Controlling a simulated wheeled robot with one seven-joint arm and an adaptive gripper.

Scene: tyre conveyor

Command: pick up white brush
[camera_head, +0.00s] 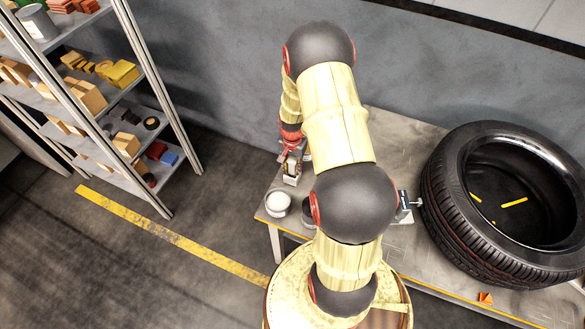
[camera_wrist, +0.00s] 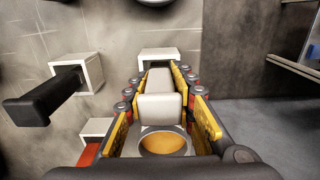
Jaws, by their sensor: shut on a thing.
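My gripper (camera_head: 292,168) is over the near left corner of the table, largely below my arm in the head view. In the wrist view its yellow-padded fingers (camera_wrist: 161,78) are closed on a pale, rounded block, which I take to be the white brush (camera_wrist: 160,108). A white end of it shows under the gripper in the head view (camera_head: 291,180). The rest of the brush is hidden by the fingers. I cannot tell whether it touches the table.
A white round container (camera_head: 278,203) and a dark one (camera_head: 309,212) stand at the table's (camera_head: 395,140) left edge. A large tyre (camera_head: 445,205) lies on the right. A black-handled white block (camera_wrist: 62,88) lies left of the fingers. Shelves (camera_head: 160,95) stand at left.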

